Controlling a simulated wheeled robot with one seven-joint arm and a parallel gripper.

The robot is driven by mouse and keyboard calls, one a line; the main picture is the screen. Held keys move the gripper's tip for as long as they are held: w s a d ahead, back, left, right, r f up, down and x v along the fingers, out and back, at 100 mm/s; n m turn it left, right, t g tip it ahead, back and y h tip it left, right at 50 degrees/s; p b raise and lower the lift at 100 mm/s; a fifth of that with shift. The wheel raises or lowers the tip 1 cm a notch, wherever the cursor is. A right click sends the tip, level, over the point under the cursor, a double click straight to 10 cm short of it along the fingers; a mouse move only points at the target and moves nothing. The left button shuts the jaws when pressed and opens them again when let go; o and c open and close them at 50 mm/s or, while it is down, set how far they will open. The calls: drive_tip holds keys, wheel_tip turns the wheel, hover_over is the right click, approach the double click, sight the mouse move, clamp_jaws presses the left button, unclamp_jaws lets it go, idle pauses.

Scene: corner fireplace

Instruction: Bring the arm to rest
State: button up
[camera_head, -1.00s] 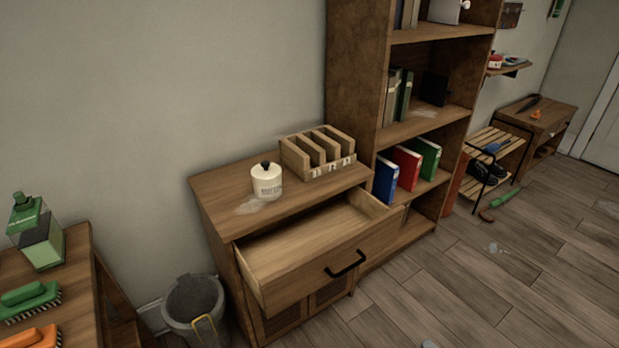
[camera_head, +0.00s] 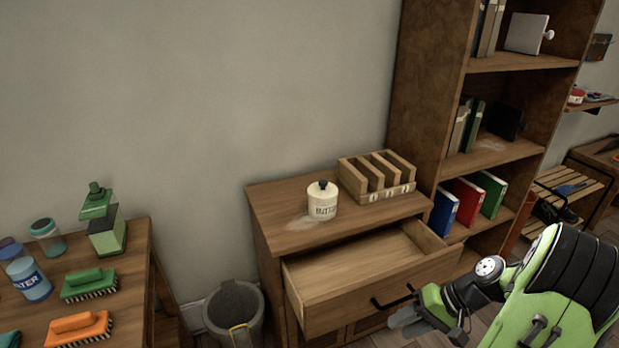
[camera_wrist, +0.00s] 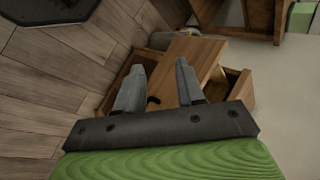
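My green and black arm shows at the lower right of the head view. My gripper (camera_head: 408,319) is in front of the open drawer, near its dark handle (camera_head: 392,297). In the wrist view my gripper (camera_wrist: 160,85) has its two grey fingers spread apart with nothing between them. The wooden drawer (camera_head: 365,275) of the cabinet (camera_head: 270,212) is pulled out and looks empty inside. The cabinet and drawer also show beyond the fingers in the wrist view.
On the cabinet stand a white butter jar (camera_head: 322,203) and a wooden slotted rack (camera_head: 377,180). A bookshelf (camera_head: 425,95) rises at right. A grey bin (camera_head: 232,308) stands left of the cabinet. A table (camera_head: 138,262) at left holds brushes and bottles.

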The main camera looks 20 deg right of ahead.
drive_tip(key=a+r+n+g+h, duration=0.2)
drive_tip(key=a+r+n+h, duration=0.25)
drive_tip(key=a+r, duration=0.6)
drive_tip(key=s+a+r+n+t+h, duration=0.2)
drive_tip(key=s+a+r+t+h, duration=0.15)
drive_tip(key=s+a+r, duration=0.4)
wheel_tip(320, 180, up, 15)
drive_tip(key=s+a+p, duration=0.1)
drive_tip(key=p, duration=1.5)
drive_tip(key=shift+s+a+f+y, duration=0.2)
drive_tip(key=shift+s+y, duration=0.1)
drive_tip(key=shift+y, duration=0.1)
drive_tip(key=shift+f+t, duration=0.1)
drive_tip(key=shift+t, duration=0.15)
